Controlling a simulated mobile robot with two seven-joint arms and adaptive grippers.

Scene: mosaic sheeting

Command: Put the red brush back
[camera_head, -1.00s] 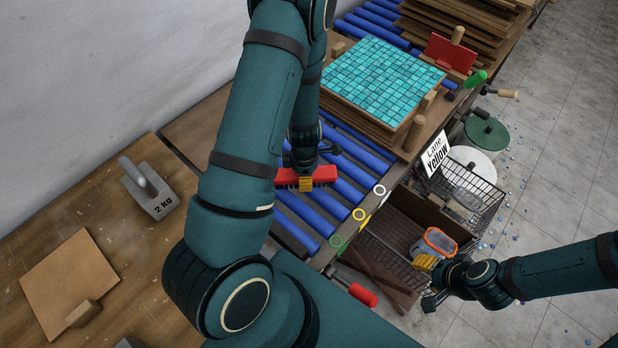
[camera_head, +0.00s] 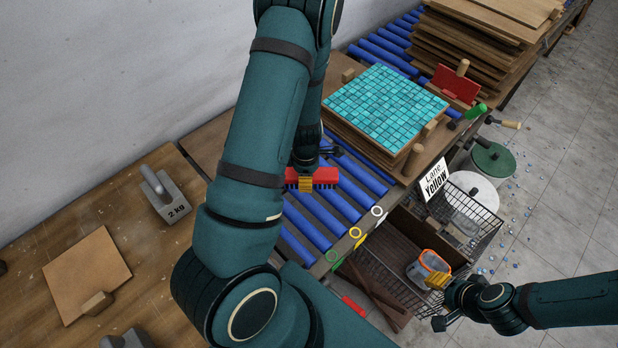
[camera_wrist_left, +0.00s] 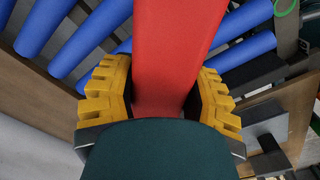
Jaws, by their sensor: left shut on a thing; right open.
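The red brush (camera_head: 325,176) hangs from my left gripper (camera_head: 305,184) over the blue rollers, with its dark bristles facing down. In the left wrist view the red brush (camera_wrist_left: 172,55) fills the space between the yellow fingers of my left gripper (camera_wrist_left: 158,98), which is shut on it. My left arm hides part of the brush and the rollers behind it. My right gripper (camera_head: 437,283) is open, at the wire basket, beside a clear container with an orange rim (camera_head: 434,262). Whether its fingers touch that container I cannot tell.
Blue rollers (camera_head: 308,220) run along the line, with a teal mosaic sheet (camera_head: 385,106) on boards further up. Coloured rings (camera_head: 356,232) hang at the roller edge. A wire basket (camera_head: 480,232) has a "Lane Yellow" sign (camera_head: 434,180). A 2 kg weight (camera_head: 166,197) stands on the wooden bench (camera_head: 120,215).

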